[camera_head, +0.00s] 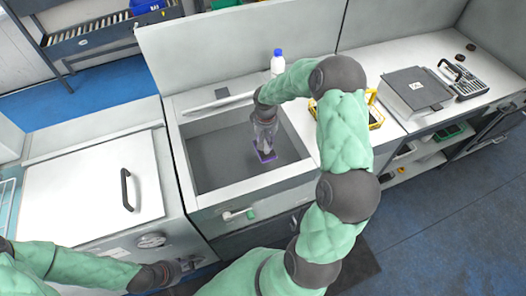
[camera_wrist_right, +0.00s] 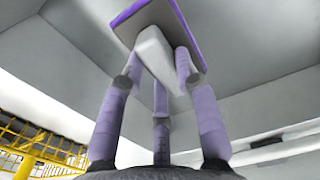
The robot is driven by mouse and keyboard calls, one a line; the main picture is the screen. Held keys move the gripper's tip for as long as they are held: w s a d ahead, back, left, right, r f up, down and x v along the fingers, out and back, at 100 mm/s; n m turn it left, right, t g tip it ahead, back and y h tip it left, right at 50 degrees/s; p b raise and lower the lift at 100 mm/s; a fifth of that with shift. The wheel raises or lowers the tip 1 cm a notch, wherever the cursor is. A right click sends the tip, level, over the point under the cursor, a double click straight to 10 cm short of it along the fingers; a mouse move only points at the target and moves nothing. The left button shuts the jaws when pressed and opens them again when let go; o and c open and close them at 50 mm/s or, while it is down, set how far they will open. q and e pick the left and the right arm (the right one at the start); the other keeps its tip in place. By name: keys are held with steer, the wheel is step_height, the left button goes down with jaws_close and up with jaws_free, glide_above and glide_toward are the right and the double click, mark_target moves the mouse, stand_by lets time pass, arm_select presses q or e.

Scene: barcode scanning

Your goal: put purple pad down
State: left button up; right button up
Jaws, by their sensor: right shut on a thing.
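The purple pad (camera_head: 268,157) is inside the grey sink basin (camera_head: 212,172) in the head view. In the right wrist view the pad (camera_wrist_right: 128,22) has a grey face, a purple rim and a white block-like grip. My right gripper (camera_head: 264,146) reaches down into the basin; its lilac fingers (camera_wrist_right: 158,78) are shut around the white grip. The pad looks close to the basin floor, but I cannot tell whether it touches. My left gripper (camera_head: 190,264) is low in front of the counter, away from the pad, and its fingers are too small to read.
A white bottle with a blue cap (camera_head: 277,63) stands behind the basin. A yellow wire basket (camera_head: 374,112) is right of it, partly behind my right arm. A grey box (camera_head: 416,91) sits further right. The basin's left part is clear.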

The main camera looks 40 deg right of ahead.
steer(key=shift+w+a+f, duration=0.35)
steer(key=shift+f, duration=0.2)
steer(key=shift+w+a+f, duration=0.3)
steer(key=shift+a+f, duration=0.05)
steer(key=shift+f, duration=0.15)
steer(key=shift+w+f+b, duration=0.15)
steer(key=shift+f+b, duration=0.55)
steer(key=shift+f, duration=0.95)
steer(key=shift+f, duration=0.1)
steer(key=shift+f, duration=0.15)
steer(key=o, duration=1)
steer(key=shift+r, duration=0.3)
step_height(320, 180, up, 12)
steer(key=p, duration=0.2)
steer(key=shift+p, duration=0.35)
